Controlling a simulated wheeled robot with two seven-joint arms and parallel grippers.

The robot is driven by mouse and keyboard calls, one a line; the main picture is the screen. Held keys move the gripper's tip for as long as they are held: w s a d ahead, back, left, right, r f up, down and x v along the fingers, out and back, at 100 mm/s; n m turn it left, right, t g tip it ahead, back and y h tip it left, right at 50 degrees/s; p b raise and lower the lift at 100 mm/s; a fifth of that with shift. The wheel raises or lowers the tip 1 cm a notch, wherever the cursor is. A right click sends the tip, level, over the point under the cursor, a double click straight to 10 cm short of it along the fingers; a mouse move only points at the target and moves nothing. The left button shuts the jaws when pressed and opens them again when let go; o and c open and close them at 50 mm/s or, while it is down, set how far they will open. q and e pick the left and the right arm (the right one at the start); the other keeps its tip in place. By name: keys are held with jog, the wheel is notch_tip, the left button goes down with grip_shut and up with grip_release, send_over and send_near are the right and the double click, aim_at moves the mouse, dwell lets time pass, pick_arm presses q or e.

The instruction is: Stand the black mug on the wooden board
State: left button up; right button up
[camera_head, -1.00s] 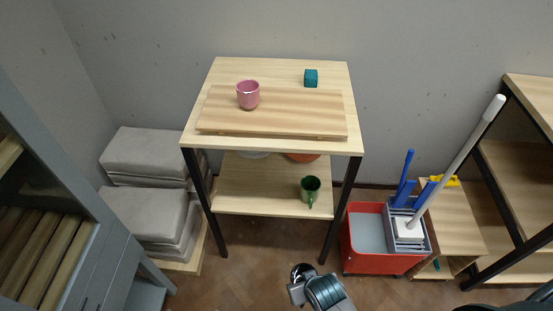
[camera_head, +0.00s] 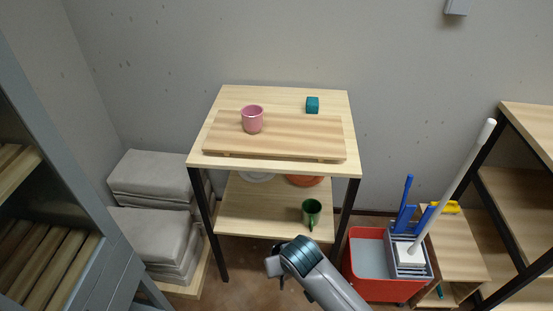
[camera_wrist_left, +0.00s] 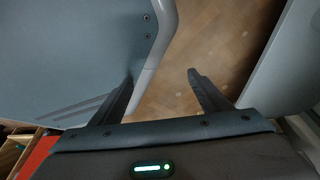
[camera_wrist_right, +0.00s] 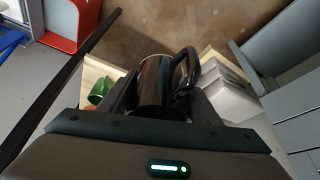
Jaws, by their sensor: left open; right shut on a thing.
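The wooden board (camera_head: 300,139) lies on the top of a light wood table. A pink mug (camera_head: 252,119) stands on its left part; the middle and right of the board are bare. My right gripper (camera_wrist_right: 160,92) is shut on the black mug (camera_wrist_right: 152,78), whose handle shows on the right in the right wrist view. In the head view my right arm (camera_head: 312,268) reaches up from below, in front of the table and lower than its top; the black mug cannot be made out there. My left gripper (camera_wrist_left: 160,84) is open and empty, above the floor.
A green mug (camera_head: 311,211) stands on the lower shelf, with a white dish and an orange bowl (camera_head: 304,180) partly hidden. A red mop bucket (camera_head: 380,284) stands right; grey cushions (camera_head: 152,177) are stacked left.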

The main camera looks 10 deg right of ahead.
jog(key=w+d+r, duration=0.1)
jog(key=w+r, duration=0.2)
jog(key=r, duration=0.5)
jog(key=w+r, duration=0.4)
jog(key=r, duration=0.3)
jog(key=d+r, duration=0.4)
jog(key=r, duration=0.3)
jog(key=d+r+m, duration=0.1)
jog(key=d+r, duration=0.3)
jog(key=r, duration=0.3)
jog(key=shift+s+d+r, duration=0.3)
jog(key=shift+s, duration=0.1)
